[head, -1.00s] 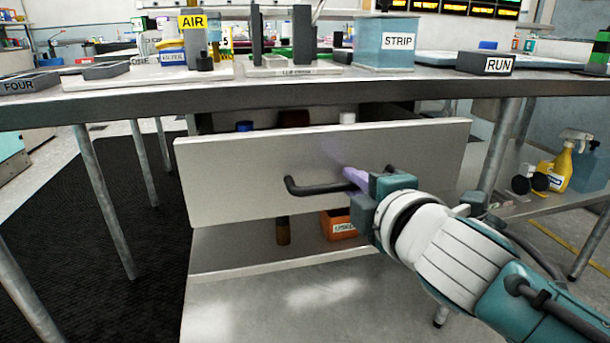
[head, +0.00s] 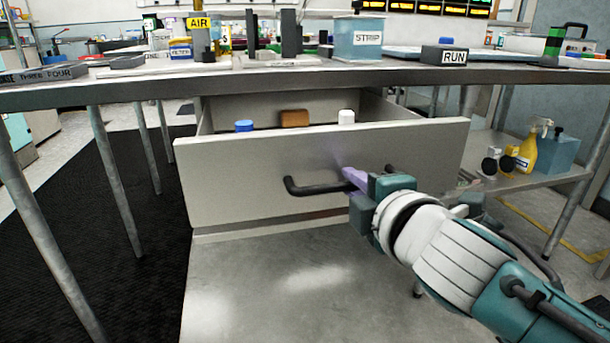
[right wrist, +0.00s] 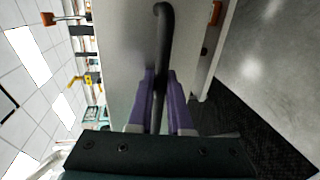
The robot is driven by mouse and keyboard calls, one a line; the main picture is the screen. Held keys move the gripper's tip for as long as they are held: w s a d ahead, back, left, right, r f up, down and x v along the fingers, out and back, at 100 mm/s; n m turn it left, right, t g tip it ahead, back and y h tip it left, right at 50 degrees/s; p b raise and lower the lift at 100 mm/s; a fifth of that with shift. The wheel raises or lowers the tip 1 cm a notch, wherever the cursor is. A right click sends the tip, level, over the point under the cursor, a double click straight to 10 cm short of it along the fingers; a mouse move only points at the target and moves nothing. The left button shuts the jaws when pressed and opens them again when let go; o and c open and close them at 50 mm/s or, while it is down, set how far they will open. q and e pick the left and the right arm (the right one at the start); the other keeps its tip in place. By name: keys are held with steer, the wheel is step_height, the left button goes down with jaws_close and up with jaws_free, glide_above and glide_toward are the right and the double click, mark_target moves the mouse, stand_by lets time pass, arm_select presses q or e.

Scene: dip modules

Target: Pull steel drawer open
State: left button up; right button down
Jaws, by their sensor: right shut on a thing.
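The steel drawer (head: 250,176) is pulled out from under the bench and stands open in the head view. Its dark bar handle (head: 312,189) runs across the middle of its front. My right gripper (head: 352,182) is shut on the right part of this handle. In the right wrist view the purple fingers (right wrist: 161,100) close around the handle (right wrist: 163,30). Inside the drawer show a blue cap (head: 244,126), a brown block (head: 294,118) and a white cap (head: 346,117); their lower parts are hidden by the front panel. My left gripper is not in view.
The bench top (head: 290,81) above carries several items, among them a STRIP tank (head: 358,45) and a RUN block (head: 445,56). A low shelf at right holds a yellow spray bottle (head: 526,152). Bench legs (head: 116,180) stand at left. The floor before the drawer is clear.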

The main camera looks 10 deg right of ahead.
steer(key=c, duration=1.1)
jaws_free()
steer(key=shift+w, duration=0.1)
steer(key=shift+s+r+p, duration=0.15)
steer(key=shift+s+p, duration=0.15)
steer(key=shift+s, duration=0.15)
steer(key=p+v, duration=0.2)
steer(key=v, duration=0.7)
